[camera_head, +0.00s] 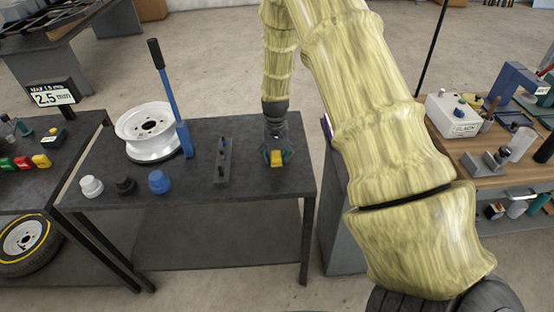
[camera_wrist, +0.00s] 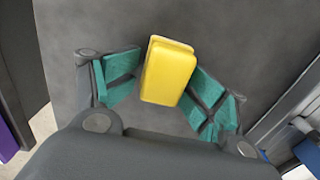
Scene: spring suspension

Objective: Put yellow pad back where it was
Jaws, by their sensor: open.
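The yellow pad (camera_wrist: 168,72) is a small rounded block, slightly tilted in the wrist view. It lies between the two teal-padded fingers of my gripper (camera_wrist: 163,88), which are spread apart. The right finger is very near or touching its side; a gap shows at the left finger. In the head view the yellow pad (camera_head: 277,158) shows at the right end of the dark table (camera_head: 255,187), directly under my gripper (camera_head: 277,156). I cannot tell whether the pad rests fully on the tabletop.
A grey bar fixture (camera_head: 223,162) stands left of my gripper. White (camera_head: 91,186), black (camera_head: 125,185) and blue (camera_head: 159,181) knobs line the table's front. A wheel rim (camera_head: 150,130) and blue lever tool (camera_head: 168,95) stand behind. A wooden workbench (camera_head: 460,148) is at right.

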